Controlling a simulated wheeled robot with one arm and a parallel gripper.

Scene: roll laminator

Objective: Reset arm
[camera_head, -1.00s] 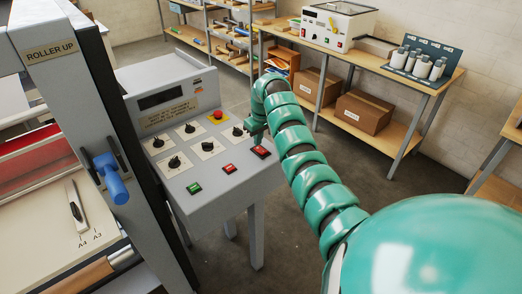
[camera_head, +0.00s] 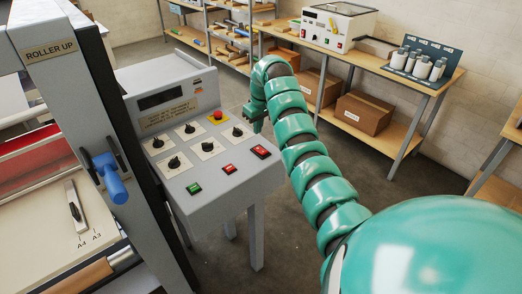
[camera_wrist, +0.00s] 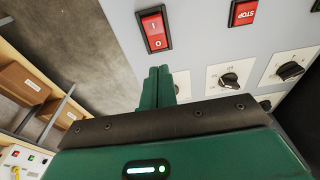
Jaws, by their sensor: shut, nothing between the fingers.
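My green arm reaches out over the floor to the right of the grey control panel (camera_head: 215,178) in the head view. My gripper (camera_head: 256,124) points down close to the panel's right edge. In the wrist view its two fingers (camera_wrist: 161,84) are pressed together, with nothing between them. A red rocker switch (camera_wrist: 154,30) lies beyond the fingertips, apart from them. That switch also shows at the panel's right corner in the head view (camera_head: 261,151). A red STOP button (camera_wrist: 243,12) and black knobs (camera_wrist: 229,80) are to the right in the wrist view.
The laminator frame with its blue crank handle (camera_head: 116,185) stands at the left. A wooden bench (camera_head: 398,75) with a white machine (camera_head: 338,26) and cardboard boxes (camera_head: 364,115) is along the back wall. Open floor (camera_head: 400,220) lies right of the panel.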

